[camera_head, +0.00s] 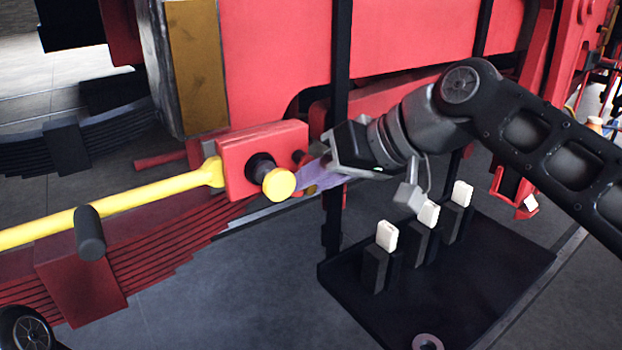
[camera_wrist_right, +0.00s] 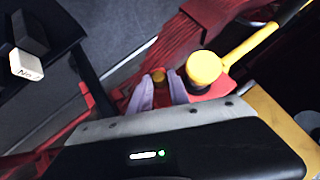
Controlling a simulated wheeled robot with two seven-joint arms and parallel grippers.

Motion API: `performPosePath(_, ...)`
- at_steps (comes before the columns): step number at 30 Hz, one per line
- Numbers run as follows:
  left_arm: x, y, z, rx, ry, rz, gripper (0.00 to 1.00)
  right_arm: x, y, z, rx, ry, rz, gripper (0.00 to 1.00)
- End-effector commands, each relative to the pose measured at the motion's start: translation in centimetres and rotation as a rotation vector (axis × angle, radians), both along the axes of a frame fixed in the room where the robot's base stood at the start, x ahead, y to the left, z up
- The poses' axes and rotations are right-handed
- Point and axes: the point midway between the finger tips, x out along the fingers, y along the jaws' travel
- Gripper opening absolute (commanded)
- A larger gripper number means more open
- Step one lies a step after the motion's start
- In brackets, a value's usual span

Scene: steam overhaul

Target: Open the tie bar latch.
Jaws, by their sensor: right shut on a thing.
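The yellow tie bar (camera_head: 120,205) runs in from the left to a red block (camera_head: 235,150). A large round yellow knob (camera_head: 278,185) on a dark stem stands out from this block; it also shows in the right wrist view (camera_wrist_right: 204,67). Right of the knob, a small latch piece with a yellow end (camera_wrist_right: 159,76) lies between my right fingertips. My right gripper (camera_head: 312,176) reaches in from the right, its pale purple fingers shut on that piece. The fingers and knob partly hide it in the head view. My left gripper is out of view.
A black tray (camera_head: 470,295) with several dark posts capped by white tags (camera_head: 387,235) stands below my right arm. Red leaf springs (camera_head: 150,245) lie under the bar. A black upright (camera_head: 340,60) stands behind my right gripper.

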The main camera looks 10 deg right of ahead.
Motion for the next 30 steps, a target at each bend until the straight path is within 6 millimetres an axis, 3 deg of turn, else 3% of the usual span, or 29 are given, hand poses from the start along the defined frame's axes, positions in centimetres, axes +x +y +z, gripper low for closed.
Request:
performPosePath(4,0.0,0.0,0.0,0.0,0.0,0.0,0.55,0.1,-0.5,-0.5,-0.005,0.01,-0.009,0.0)
performPosePath(5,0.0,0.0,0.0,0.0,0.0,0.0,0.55,0.1,-0.5,-0.5,-0.005,0.01,-0.009,0.23)
performPosePath(10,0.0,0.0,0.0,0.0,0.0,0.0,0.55,0.1,-0.3,-0.3,-0.004,0.006,-0.006,0.37)
performPosePath(20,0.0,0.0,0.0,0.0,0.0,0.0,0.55,-0.1,-0.3,0.0,-0.002,0.002,-0.003,0.38)
performPosePath(30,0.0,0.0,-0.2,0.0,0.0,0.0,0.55,-2.5,-2.8,2.9,-0.001,-0.001,-0.005,0.38)
